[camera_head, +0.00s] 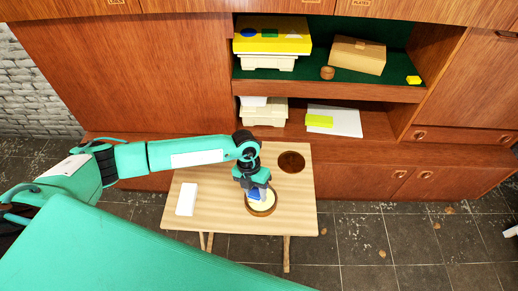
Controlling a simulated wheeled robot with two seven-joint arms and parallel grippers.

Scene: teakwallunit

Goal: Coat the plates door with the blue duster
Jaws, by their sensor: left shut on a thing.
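My left gripper (257,183) is over the small wooden table, shut on the blue duster (255,194). The duster is over a round wooden-rimmed dish with a pale yellow inside (262,208); I cannot tell whether it touches the inside. The plates door (420,10) is at the top right edge of the view, with its small label at its lower left. Only its lower strip shows. My right gripper is not in view.
The table (225,205) also bears a dark round dish (291,161) and a white block (187,199). Behind it, the wall unit's open shelves hold a yellow box (272,45), a cardboard box (357,55) and a small round wooden pot (327,73).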

